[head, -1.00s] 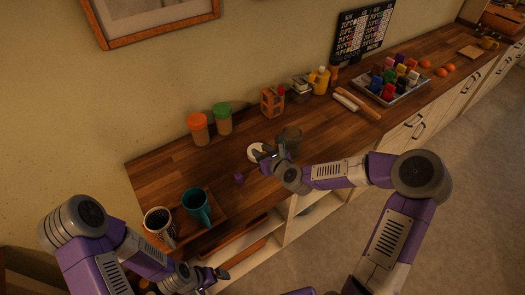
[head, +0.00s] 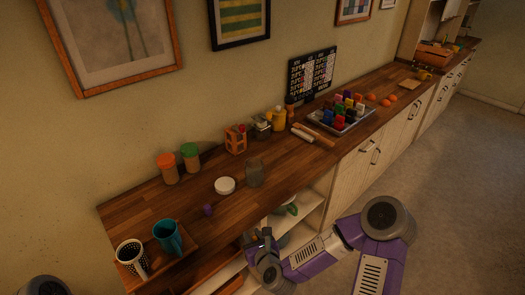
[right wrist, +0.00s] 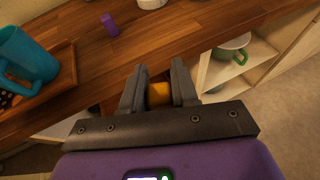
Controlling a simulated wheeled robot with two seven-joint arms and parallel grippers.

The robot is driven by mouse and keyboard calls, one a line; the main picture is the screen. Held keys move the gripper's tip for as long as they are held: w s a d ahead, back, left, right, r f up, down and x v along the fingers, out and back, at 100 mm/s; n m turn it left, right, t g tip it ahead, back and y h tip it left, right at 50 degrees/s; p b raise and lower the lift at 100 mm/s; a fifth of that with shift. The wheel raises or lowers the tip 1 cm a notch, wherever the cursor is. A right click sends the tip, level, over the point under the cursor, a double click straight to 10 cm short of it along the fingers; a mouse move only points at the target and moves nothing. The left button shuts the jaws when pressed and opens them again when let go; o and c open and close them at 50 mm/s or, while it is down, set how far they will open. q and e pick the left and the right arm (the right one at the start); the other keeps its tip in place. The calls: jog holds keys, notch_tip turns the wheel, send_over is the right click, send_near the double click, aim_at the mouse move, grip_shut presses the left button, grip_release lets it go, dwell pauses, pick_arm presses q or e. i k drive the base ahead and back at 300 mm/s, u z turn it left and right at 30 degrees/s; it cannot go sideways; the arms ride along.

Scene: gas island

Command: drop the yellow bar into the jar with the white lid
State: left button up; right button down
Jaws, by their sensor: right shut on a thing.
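My right gripper (head: 262,240) is in front of the counter's front edge, by the open shelves. In the right wrist view my right gripper (right wrist: 157,88) is shut on the yellow bar (right wrist: 158,94), whose end shows between the fingers. A grey, see-through jar (head: 254,173) stands upright on the counter, beyond the gripper. A round white lid-like thing (head: 225,185) sits on the counter just left of it; I cannot tell if it is the jar's lid. My left gripper is out of view.
A small purple thing (head: 208,209) lies on the counter. A teal mug (head: 167,236) and a spotted mug (head: 131,257) stand on a wooden tray at the left. Two shakers (head: 168,168) stand at the back. Open shelves (head: 312,215) hold a green-handled pot.

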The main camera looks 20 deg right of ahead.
aim_at(255, 179)
jog(key=k, duration=0.55)
jog(key=z, duration=1.9)
jog(key=i, duration=1.45)
jog(key=u, duration=2.5)
